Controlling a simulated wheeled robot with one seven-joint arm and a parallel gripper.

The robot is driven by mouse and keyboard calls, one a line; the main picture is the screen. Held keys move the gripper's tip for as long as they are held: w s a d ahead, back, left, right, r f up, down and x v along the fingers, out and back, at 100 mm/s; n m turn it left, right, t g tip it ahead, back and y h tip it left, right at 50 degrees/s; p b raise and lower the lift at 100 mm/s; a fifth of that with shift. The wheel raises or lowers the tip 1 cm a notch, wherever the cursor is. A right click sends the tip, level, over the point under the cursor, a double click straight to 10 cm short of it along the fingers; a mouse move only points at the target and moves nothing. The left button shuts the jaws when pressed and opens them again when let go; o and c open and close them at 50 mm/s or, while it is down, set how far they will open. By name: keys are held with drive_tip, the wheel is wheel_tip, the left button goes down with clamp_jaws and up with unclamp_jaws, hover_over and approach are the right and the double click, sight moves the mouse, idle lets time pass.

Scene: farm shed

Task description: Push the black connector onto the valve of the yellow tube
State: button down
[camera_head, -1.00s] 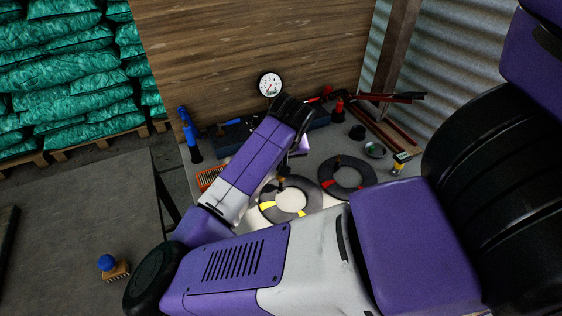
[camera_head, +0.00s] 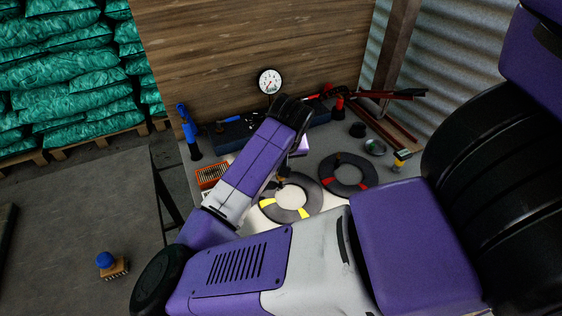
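The yellow tube is a dark ring with yellow marks (camera_head: 304,212) lying flat on the workbench, partly behind my arm. A small dark piece, perhaps the black connector (camera_head: 283,172), shows at the ring's far side beside my arm; I cannot tell whether it touches the valve. The valve itself is not clear. My gripper is mostly hidden behind my purple forearm; a small lilac part shows at the arm's right edge above the ring. Its fingers cannot be made out.
A dark ring with red marks (camera_head: 347,189) lies to the right. A round gauge (camera_head: 270,81) stands at the back. A blue pump (camera_head: 188,131) is at the left and a red-topped one (camera_head: 339,108) behind.

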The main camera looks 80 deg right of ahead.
drive_tip(key=shift+f, duration=0.2)
idle(0.4)
drive_tip(key=c, duration=0.6)
unclamp_jaws()
idle(0.3)
drive_tip(key=shift+r+p, duration=3.45)
drive_tip(key=shift+r, duration=0.6)
